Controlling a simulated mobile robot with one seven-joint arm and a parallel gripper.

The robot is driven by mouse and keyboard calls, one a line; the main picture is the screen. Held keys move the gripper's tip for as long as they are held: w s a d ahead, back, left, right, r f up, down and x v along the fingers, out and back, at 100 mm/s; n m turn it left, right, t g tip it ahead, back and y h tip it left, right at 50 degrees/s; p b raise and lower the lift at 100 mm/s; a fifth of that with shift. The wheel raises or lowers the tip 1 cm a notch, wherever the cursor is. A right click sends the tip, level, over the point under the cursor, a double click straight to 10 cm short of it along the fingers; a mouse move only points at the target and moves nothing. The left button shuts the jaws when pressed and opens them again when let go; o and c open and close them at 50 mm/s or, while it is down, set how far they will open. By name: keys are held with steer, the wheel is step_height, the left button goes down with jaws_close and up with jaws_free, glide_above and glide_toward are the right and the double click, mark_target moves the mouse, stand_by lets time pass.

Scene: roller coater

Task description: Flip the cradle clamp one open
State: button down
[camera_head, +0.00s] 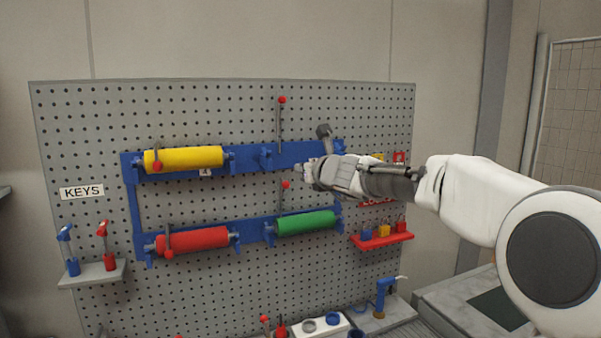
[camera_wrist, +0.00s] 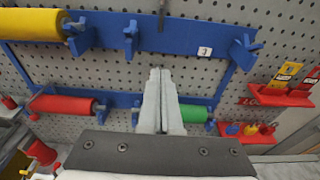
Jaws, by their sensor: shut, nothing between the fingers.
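A blue rack (camera_head: 248,156) on the pegboard carries roller cradles. Two clamp levers with red balls point down: one over the yellow roller (camera_head: 184,159), its ball (camera_head: 157,166) low, and one over the red roller (camera_head: 200,238). Two levers stand up: one (camera_head: 281,125) at the empty upper right cradle (camera_head: 266,158), one (camera_head: 284,197) by the green roller (camera_head: 312,222). I cannot tell which clamp is number one. My gripper (camera_head: 302,171) is shut and empty in front of the upper right cradle, partly hiding it. Its closed fingers (camera_wrist: 160,74) also show in the wrist view.
A red shelf (camera_head: 385,241) with small coloured padlocks is at the right. A key shelf (camera_head: 92,272) with a blue and a red key stands at the left. A grey bench (camera_head: 480,305) is at the lower right. The pegboard above the rack is mostly clear.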

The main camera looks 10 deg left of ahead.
steer(key=shift+s+d+r+p, duration=0.1)
steer(key=shift+s+r+p, duration=0.1)
steer(key=shift+r, duration=0.25)
steer(key=shift+s+d+r+p, duration=0.1)
steer(key=shift+r+p, duration=0.05)
steer(key=shift+r, duration=0.25)
